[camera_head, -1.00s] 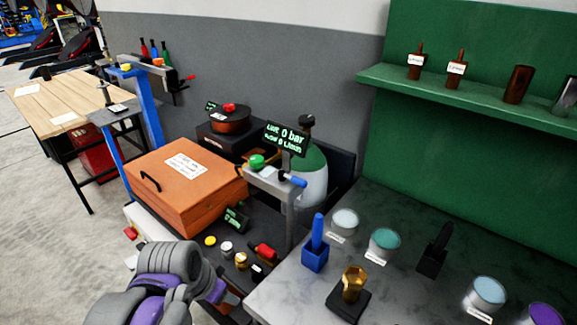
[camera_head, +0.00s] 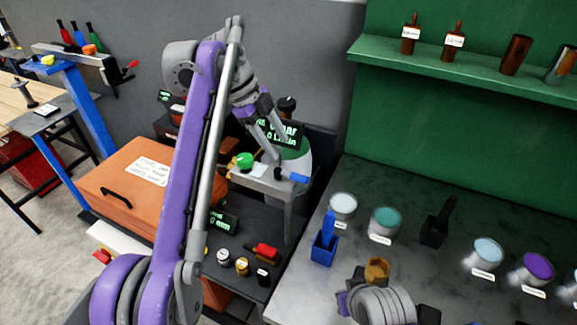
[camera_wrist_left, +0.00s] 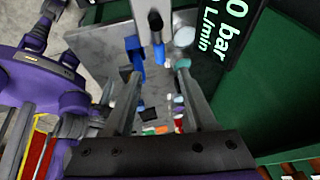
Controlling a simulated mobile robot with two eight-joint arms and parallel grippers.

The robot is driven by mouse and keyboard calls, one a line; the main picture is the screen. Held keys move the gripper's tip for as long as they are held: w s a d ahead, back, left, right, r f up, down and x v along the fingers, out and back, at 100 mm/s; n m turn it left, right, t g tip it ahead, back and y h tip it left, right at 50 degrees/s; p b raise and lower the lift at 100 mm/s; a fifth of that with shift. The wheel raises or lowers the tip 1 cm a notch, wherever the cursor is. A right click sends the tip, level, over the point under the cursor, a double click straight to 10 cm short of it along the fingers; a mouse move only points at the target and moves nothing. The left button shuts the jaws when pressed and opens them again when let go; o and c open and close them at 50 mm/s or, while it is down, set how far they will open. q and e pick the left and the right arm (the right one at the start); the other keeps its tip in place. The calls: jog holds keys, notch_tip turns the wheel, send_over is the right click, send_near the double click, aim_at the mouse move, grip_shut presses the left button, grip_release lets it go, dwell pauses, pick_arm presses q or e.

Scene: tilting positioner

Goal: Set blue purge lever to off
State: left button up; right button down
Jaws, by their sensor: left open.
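The blue purge lever (camera_head: 299,178) sticks out at the right end of a grey bracket stand (camera_head: 262,183), below the green-text display. In the left wrist view, the lever (camera_wrist_left: 158,53) shows at the end of the grey bracket, between the fingertips in the picture and beyond them. My left gripper (camera_head: 281,147) is open and empty, pointing down above the bracket and left of the lever, apart from it. Its two fingers (camera_wrist_left: 160,72) are spread wide in the left wrist view. My right wrist (camera_head: 380,303) shows at the bottom edge; its jaws cannot be made out.
A green knob (camera_head: 244,160) sits on the bracket's left end. The display (camera_head: 288,132) stands close behind the left gripper. An orange box (camera_head: 125,180) lies left. A blue holder (camera_head: 324,248) and several paint cans stand on the grey bench (camera_head: 400,190).

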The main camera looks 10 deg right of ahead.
aim_at(297, 175)
pick_arm(q)
jog(key=b+x, duration=0.2)
jog(key=x, duration=0.7)
jog(key=shift+s+d+f+b, duration=0.2)
jog(key=shift+f+b, duration=0.15)
jog(key=shift+b, duration=0.05)
pick_arm(e)
jog(key=f, duration=0.1)
jog(key=s+f, duration=0.2)
jog(key=f, duration=0.1)
jog(key=shift+d+f, duration=0.1)
pick_arm(q)
jog(key=shift+d+f, duration=0.15)
jog(key=shift+f, duration=0.2)
pick_arm(e)
jog(key=shift+f, duration=0.1)
pick_arm(q)
grip_shut()
